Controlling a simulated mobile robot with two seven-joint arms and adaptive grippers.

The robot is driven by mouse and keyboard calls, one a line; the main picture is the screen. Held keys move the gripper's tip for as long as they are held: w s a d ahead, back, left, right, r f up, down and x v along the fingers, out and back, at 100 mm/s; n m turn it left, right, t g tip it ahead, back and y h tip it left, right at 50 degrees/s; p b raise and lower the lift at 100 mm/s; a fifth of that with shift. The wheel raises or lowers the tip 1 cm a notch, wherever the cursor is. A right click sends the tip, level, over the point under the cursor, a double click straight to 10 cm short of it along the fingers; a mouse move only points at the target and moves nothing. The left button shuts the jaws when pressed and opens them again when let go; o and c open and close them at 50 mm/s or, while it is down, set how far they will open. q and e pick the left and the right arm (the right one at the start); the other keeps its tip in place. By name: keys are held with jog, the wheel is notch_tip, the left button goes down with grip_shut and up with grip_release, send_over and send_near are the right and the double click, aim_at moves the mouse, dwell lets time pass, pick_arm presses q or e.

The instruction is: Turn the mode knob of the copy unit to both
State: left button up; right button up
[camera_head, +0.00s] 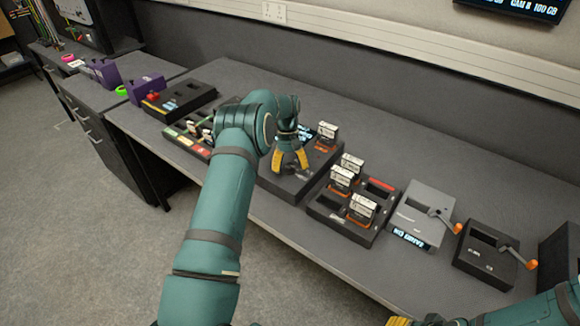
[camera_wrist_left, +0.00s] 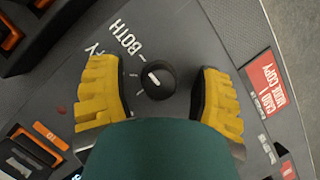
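The copy unit (camera_head: 282,187) is a dark box on the bench, partly hidden by my left arm. Its mode knob (camera_wrist_left: 158,80) is a small round black knob with a white pointer line, near the BOTH label in the left wrist view. The pointer aims up and left, roughly toward the BOTH mark; I cannot tell whether it is exactly on it. My left gripper (camera_head: 290,164) is over the unit, with its yellow fingers apart on either side of the knob and gaps showing to both. My right gripper (camera_head: 412,321) barely shows at the bottom edge.
A dark tray with several upright cards (camera_head: 345,222) stands right of the unit. Beyond it are a grey crank box (camera_head: 420,208) and a black crank box (camera_head: 487,254). A slotted tray (camera_head: 187,142) lies to the left. The bench behind is clear.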

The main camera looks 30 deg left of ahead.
pick_arm(q)
jog(key=shift+v, duration=3.75)
